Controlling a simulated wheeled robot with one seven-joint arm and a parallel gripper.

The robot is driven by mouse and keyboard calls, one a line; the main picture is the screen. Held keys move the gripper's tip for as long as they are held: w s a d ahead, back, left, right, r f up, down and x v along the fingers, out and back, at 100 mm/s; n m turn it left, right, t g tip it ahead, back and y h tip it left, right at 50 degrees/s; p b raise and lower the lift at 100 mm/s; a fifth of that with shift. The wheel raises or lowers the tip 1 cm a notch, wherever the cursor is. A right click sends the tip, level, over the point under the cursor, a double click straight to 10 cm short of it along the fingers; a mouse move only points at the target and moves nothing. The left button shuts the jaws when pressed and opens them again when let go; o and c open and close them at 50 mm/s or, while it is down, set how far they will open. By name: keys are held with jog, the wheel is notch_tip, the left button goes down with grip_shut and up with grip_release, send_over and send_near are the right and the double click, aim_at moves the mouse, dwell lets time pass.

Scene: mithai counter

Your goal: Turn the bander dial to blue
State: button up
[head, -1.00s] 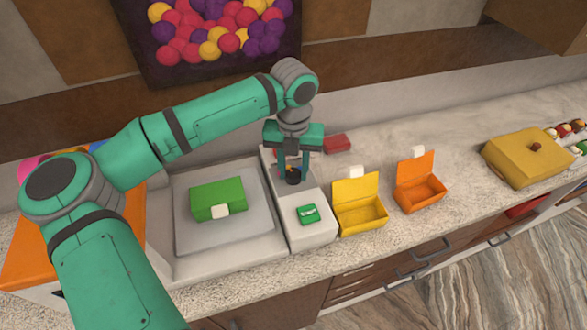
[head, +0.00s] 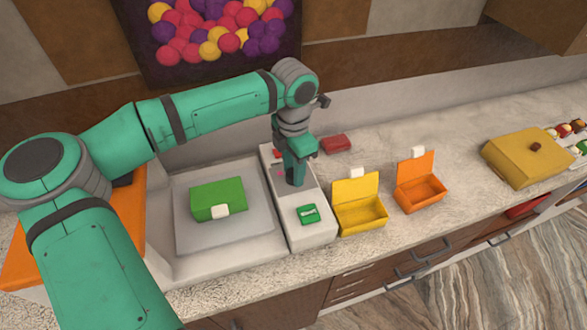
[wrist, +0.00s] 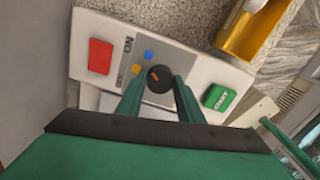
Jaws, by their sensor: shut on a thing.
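The bander dial (wrist: 160,78) is a round black knob with a small orange mark on its top, in the middle of the wrist view. A blue square (wrist: 148,55) and an orange-yellow square (wrist: 136,68) lie on the panel beside it. I cannot tell which square the mark points at. My gripper (wrist: 159,88) is shut on the dial, one green finger on each side. In the head view my gripper (head: 295,180) is down on the white panel (head: 319,231) and mostly hides the dial.
A red button (wrist: 101,56) and a green button (wrist: 220,97) flank the dial. A green box (head: 217,196) lies on the grey plate at left. Open yellow (head: 358,215) and orange (head: 420,193) boxes stand to the right.

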jog(key=shift+r+m, duration=0.1)
jog(key=shift+m, duration=1)
jog(key=o, duration=1.1)
jog(key=shift+c, duration=0.2)
notch_tip(320, 180, up, 11)
jog(key=shift+f, duration=0.2)
